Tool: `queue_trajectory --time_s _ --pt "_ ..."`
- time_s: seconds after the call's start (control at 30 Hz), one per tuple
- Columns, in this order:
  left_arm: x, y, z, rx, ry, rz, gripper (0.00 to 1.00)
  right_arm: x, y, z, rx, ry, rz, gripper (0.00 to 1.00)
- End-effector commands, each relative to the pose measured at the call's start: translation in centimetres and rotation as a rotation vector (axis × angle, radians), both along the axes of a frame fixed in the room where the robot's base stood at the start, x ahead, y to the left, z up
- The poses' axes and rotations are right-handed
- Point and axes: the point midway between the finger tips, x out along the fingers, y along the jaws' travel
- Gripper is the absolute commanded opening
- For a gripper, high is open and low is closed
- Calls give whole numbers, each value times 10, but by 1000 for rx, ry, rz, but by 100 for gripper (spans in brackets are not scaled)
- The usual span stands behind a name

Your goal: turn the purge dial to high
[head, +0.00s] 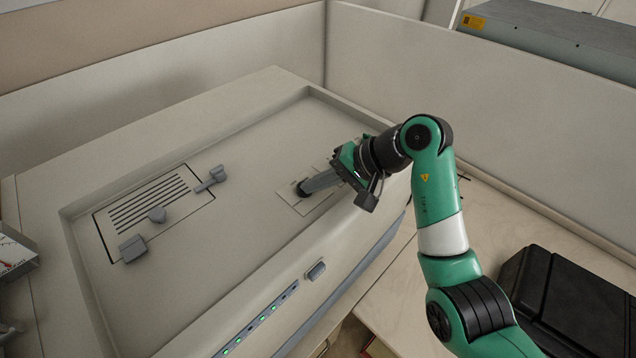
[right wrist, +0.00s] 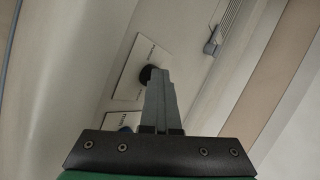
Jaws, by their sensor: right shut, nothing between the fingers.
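The purge dial appears to be the small dark round knob (right wrist: 147,73) on a pale labelled plate (right wrist: 133,68) in the right wrist view; the lettering is too small to read. In the head view the plate (head: 286,197) lies in the recessed top of the spectrometer, and the knob is mostly hidden by the fingers. My right gripper (head: 304,189) is shut and empty, its fingertips at the knob. In the right wrist view the fingertips (right wrist: 160,74) overlap the knob's right side; I cannot tell if they touch. My left gripper is not in view.
A second labelled plate (right wrist: 119,118) with a bluish part sits near the first. A vented hatch (head: 150,207) with grey latches and a knob lies left in the recess. Green lights (head: 258,322) line the front edge. A black case (head: 572,305) stands at right; low walls enclose the back.

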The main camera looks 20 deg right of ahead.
Motion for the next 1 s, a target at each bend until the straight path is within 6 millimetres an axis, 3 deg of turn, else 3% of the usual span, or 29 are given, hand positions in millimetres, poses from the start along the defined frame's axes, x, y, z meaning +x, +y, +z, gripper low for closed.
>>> queue_trajectory --time_s 0.03,0.3,0.77,1.0 --pt "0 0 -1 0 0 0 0 -2 8 -3 7 6 17 0" --pt "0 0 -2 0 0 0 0 -3 10 -3 8 7 17 0" --pt "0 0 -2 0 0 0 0 -2 10 -3 8 8 17 0" --pt "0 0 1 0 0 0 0 8 3 -3 7 8 12 0"
